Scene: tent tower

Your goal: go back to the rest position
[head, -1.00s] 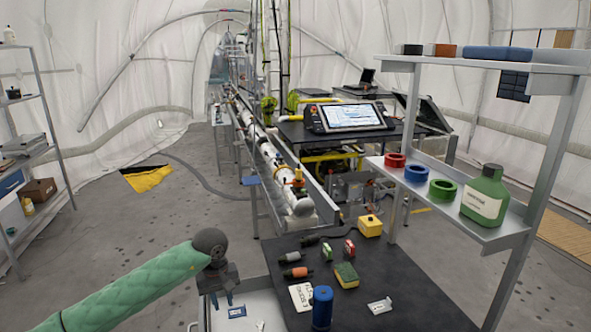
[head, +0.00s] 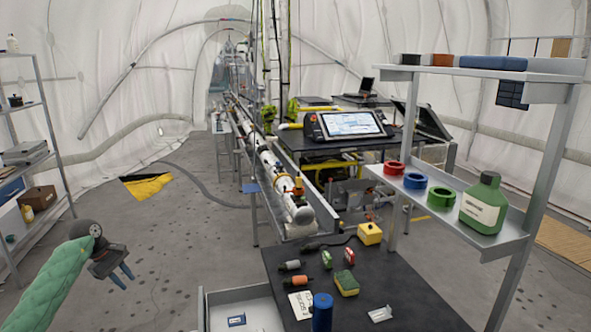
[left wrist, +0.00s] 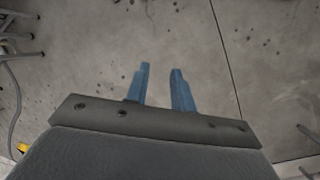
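My left gripper (head: 126,281) hangs at the lower left of the head view, over bare floor, left of the white tray and the dark table. In the left wrist view its two blue fingers (left wrist: 161,68) stand apart with nothing between them. My right gripper is in neither view.
The dark table (head: 385,270) holds a blue cylinder (head: 322,312), a yellow-green sponge (head: 347,283) and a yellow box (head: 370,233). A white tray (head: 262,304) adjoins its left side. A metal shelf (head: 490,240) with tape rolls and a green bottle (head: 484,203) stands right.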

